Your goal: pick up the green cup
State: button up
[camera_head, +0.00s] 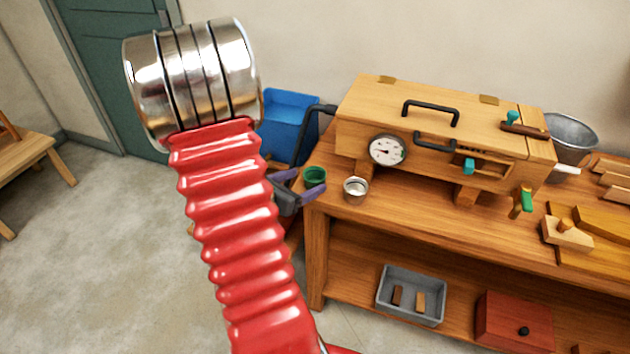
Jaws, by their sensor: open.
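The small green cup (315,175) is near the left end of the wooden bench (420,225), with its dark open mouth facing up. My gripper (311,184), with grey-purple fingers, is open at the cup's left and lower side. One finger points toward the cup's left side and the other passes along its near side, hiding its lower part. I cannot tell whether the fingers touch the cup.
A metal cup (355,189) stands close to the right of the green cup. A wooden box with a dial (450,130) stands behind it. A blue bin (288,118) is behind my arm. A grey tray (411,296) sits on the lower shelf. Open floor lies left.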

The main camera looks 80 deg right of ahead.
aim_at(309, 182)
dwell(0.3)
jog(key=shift+x, duration=2.65)
jog(key=shift+s+a, duration=0.1)
jog(key=shift+s, duration=0.1)
jog(key=shift+c, duration=0.6)
jog(key=c, duration=1)
jog(key=shift+r, duration=0.1)
jog(key=shift+r, duration=4.85)
